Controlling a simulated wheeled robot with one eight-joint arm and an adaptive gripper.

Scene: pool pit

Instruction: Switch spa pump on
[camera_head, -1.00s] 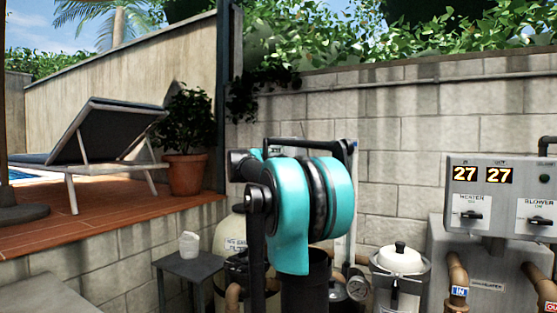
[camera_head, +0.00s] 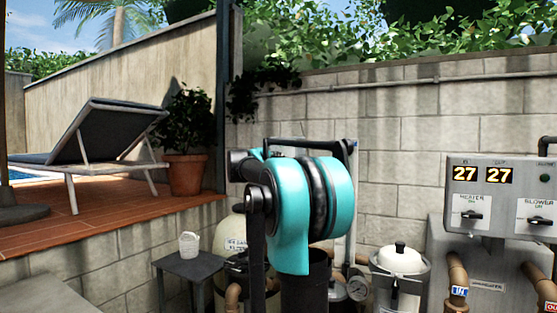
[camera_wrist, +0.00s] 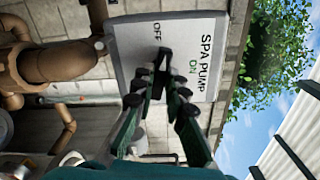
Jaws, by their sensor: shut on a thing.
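The grey spa pump box (camera_wrist: 125,45) shows sideways in the wrist view, with a white plate (camera_wrist: 205,35) lettered SPA PUMP, ON and OFF. A black switch knob (camera_wrist: 162,62) sits on it. The knob's visible narrow end lies toward the word OFF, with the green ON off to its right. My gripper (camera_wrist: 158,88) is shut on the knob, its dark fingers on either side; the fingers cover the knob's other end. In the head view my teal arm hides the gripper, and I cannot make out the spa pump box there.
Brown pipes (camera_wrist: 65,62) run close beside the box. In the head view a control panel (camera_head: 510,170) with two 27 displays, heater and blower knobs stands at right. A white-lidded canister (camera_head: 400,260) and a small table (camera_head: 188,265) with a white bucket stand nearby.

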